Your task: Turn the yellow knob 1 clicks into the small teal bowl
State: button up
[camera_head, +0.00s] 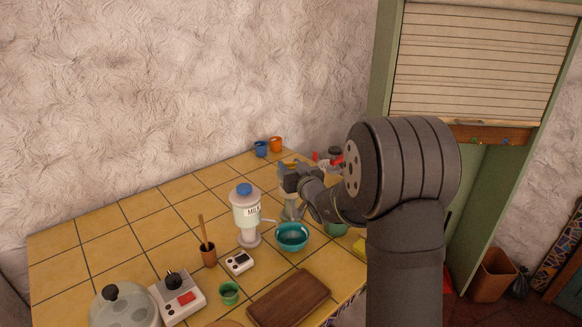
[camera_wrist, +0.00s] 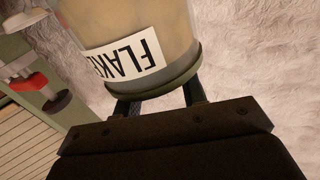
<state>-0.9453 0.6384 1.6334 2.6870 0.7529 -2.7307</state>
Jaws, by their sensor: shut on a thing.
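The flakes dispenser (camera_head: 288,209) stands on the tiled counter, its upper part mostly behind my gripper (camera_head: 290,176). A sliver of the yellow knob (camera_head: 290,163) shows at its top. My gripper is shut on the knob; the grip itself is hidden. In the wrist view the dispenser's clear container (camera_wrist: 130,30) with its FLAKES label fills the upper middle, and my fingers (camera_wrist: 158,100) pass behind its rim, tips hidden. The teal bowl (camera_head: 292,248) sits upright on the counter in front of the dispensers; I cannot tell what is in it.
A milk dispenser (camera_head: 246,215) with a blue knob stands left of the bowl. A small white device (camera_head: 239,263), a green cup (camera_head: 228,293) and a wooden board (camera_head: 288,298) lie nearer. A green bowl (camera_head: 335,230) is partly behind my arm. The counter's back left is clear.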

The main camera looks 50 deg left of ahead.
jog(key=shift+w, duration=0.1)
dwell(0.3)
jog(key=o, duration=0.9)
jog(key=shift+o, duration=0.2)
jog(key=shift+d, duration=0.1)
jog(key=v, duration=1.7)
jog(key=shift+r, duration=0.1)
